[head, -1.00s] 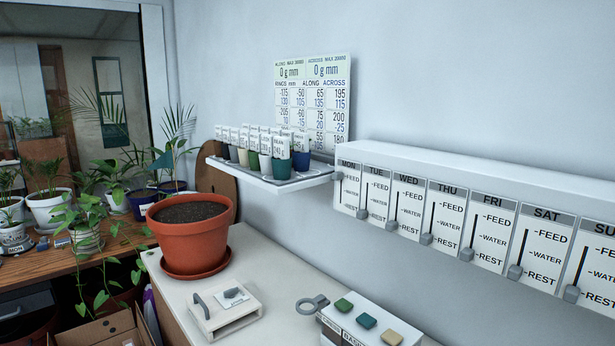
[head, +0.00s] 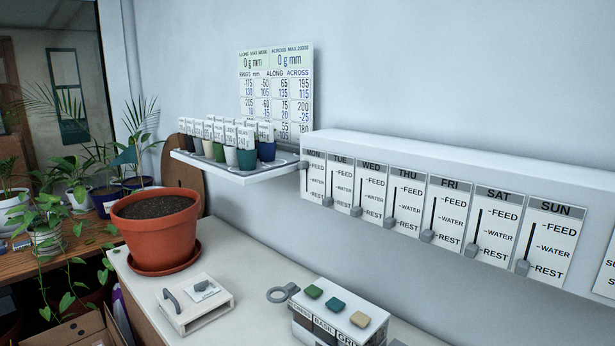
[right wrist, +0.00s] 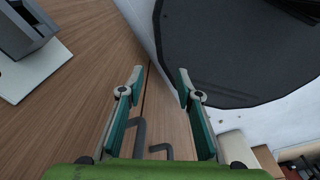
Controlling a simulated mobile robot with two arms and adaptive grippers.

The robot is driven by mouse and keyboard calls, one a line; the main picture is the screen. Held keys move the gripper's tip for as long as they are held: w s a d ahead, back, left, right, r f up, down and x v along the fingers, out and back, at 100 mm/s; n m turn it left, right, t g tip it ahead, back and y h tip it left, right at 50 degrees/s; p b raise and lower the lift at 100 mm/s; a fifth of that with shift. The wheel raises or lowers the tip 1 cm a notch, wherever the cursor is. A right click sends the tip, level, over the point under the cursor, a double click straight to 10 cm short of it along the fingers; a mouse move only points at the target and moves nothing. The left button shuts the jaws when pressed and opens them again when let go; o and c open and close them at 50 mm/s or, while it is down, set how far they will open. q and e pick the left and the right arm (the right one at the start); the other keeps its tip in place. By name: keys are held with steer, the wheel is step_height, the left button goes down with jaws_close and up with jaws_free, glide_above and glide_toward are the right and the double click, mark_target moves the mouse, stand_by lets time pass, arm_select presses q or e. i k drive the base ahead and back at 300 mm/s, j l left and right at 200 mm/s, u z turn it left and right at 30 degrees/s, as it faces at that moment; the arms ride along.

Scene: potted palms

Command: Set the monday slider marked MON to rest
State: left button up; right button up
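The Monday slider (head: 304,165) is a small grey knob at the left edge of the MON panel (head: 315,177), in the head view. It sits high on its slot, around the FEED mark, with REST lowest on the scale. The panel is the leftmost on a long white wall box (head: 450,163). The knobs of the other days, such as the Tuesday slider (head: 327,202), sit low near REST. My right gripper (right wrist: 157,78) shows only in the right wrist view, fingers apart and nothing between them, far from any slider in view. My left gripper is not in view.
A shelf of small labelled pots (head: 240,174) adjoins the MON end. Below are a terracotta pot (head: 157,235), a white tray with a handle (head: 196,307) and a box with coloured blocks (head: 325,325). The right wrist view shows a wood surface (right wrist: 75,90) and a dark rounded panel (right wrist: 230,50).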

mark_target(302, 164)
steer(key=i+j, duration=0.15)
steer(key=j, duration=0.25)
steer(key=i+j, duration=0.1)
steer(key=j, duration=0.35)
steer(key=i+j, duration=0.15)
steer(key=j, duration=0.25)
